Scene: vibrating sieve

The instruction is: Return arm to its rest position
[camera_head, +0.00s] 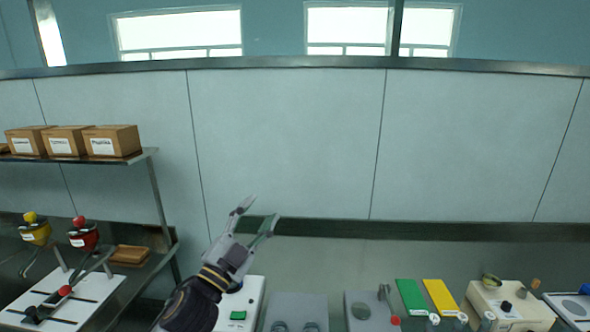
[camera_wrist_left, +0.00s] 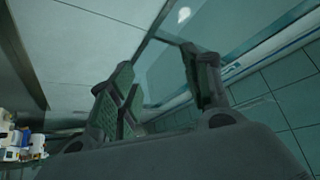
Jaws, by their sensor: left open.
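My left arm (camera_head: 195,302) comes in from the lower part of the head view and reaches up. Its left gripper (camera_head: 256,219) is open and empty, raised in front of the wall and above the white device on the bench. In the left wrist view the left gripper (camera_wrist_left: 160,85) shows its two fingers apart with nothing between them. Behind the fingers are wall and floor surfaces. My right gripper does not show in either view.
A white device with a green button (camera_head: 238,315) stands below the left gripper. Green (camera_head: 411,297) and yellow (camera_head: 440,297) panels and a beige device (camera_head: 508,306) stand to the right. Cardboard boxes (camera_head: 112,141) sit on a left shelf, above yellow (camera_head: 35,234) and red (camera_head: 84,239) containers.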

